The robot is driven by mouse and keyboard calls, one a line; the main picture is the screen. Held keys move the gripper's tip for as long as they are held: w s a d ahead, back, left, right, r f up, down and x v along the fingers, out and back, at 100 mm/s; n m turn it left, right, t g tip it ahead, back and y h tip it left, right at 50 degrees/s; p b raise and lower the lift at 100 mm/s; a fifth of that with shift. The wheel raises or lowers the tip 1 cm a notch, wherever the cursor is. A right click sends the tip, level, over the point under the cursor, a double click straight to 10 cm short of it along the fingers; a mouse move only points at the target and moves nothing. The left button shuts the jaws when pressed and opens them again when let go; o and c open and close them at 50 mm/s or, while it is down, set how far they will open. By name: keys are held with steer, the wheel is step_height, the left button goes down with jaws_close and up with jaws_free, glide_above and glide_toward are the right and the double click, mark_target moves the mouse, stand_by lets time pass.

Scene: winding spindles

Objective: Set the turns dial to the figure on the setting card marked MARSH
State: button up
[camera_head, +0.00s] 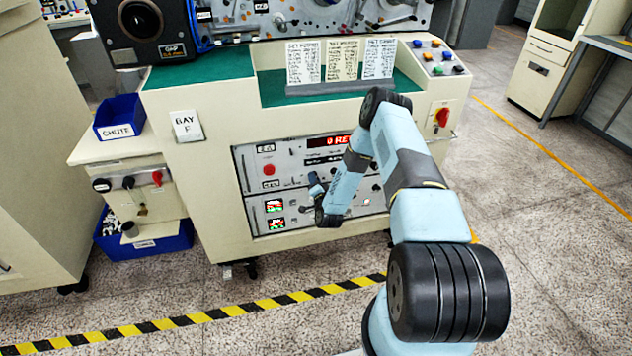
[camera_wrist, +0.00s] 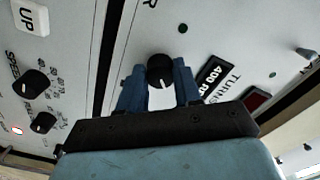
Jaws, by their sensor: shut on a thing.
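In the wrist view my gripper (camera_wrist: 160,82) has its two blue fingers on either side of a round black dial (camera_wrist: 160,69) and is shut on it. In the head view my gripper (camera_head: 315,183) is at the lower front panel; my arm hides part of that panel. Three setting cards (camera_head: 303,62), (camera_head: 342,60), (camera_head: 379,58) stand upright on the desk. Their headings are too small to read.
A green dot (camera_wrist: 182,28) is above the dial. In the head view a red display (camera_head: 339,140) is partly hidden. A red rotary switch (camera_head: 442,117) is at right.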

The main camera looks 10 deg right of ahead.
steer(key=o, duration=0.7)
steer(key=shift+d+f, duration=0.15)
steer(key=shift+d, duration=0.15)
steer(key=o, duration=0.3)
steer(key=shift+a, duration=0.15)
steer(key=shift+o, duration=0.2)
steer(key=shift+s, duration=0.1)
steer(key=s, duration=1.3)
steer(key=shift+s, duration=0.3)
